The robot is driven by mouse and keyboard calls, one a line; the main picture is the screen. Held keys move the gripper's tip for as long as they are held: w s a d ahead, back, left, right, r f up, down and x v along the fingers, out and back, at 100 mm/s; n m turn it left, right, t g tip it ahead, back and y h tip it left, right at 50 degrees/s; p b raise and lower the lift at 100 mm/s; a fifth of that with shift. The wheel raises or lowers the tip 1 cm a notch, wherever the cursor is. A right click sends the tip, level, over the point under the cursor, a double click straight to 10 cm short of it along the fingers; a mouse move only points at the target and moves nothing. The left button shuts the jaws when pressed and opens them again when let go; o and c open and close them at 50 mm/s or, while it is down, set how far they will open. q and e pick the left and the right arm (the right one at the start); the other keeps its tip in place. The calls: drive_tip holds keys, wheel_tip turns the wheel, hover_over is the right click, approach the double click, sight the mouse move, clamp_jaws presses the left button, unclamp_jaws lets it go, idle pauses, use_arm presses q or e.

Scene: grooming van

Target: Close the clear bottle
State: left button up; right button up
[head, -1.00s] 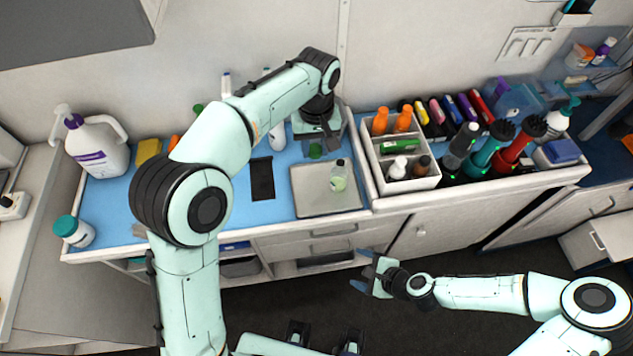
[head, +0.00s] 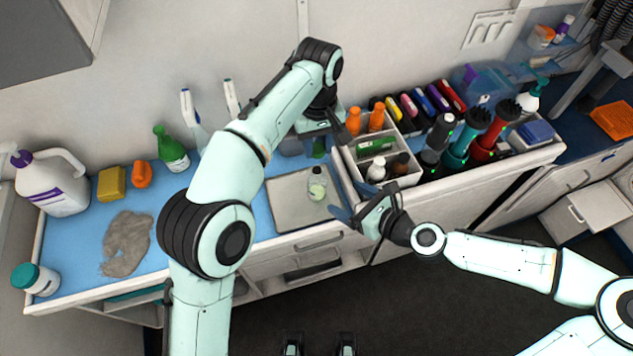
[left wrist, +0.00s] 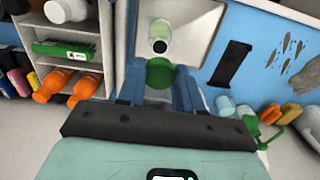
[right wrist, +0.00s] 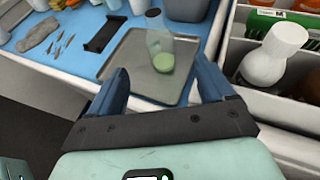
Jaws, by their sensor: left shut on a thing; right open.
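The clear bottle (head: 317,187) stands upright on a grey tray (head: 280,219), with pale green liquid inside. In the left wrist view the bottle (left wrist: 160,38) shows a dark, uncapped mouth. My left gripper (head: 318,147) is behind the bottle, shut on a green cap (left wrist: 160,73) and apart from the bottle. My right gripper (head: 349,203) is open and empty at the front right of the tray. In the right wrist view the bottle (right wrist: 162,50) stands ahead, beyond and between the spread fingertips.
A white divided caddy (head: 402,179) with small bottles and a green box stands right of the tray. A black holder (right wrist: 105,33) and a grey fur-like patch (head: 127,243) lie to the left. A large white jug (head: 52,185) stands far left.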

drive_tip(key=shift+a, duration=0.1)
drive_tip(key=x, duration=1.2)
drive_tip(key=c, duration=1.5)
use_arm(q)
hover_over(318, 172)
drive_tip(key=shift+f, duration=2.55)
drive_tip(key=shift+f, duration=0.9)
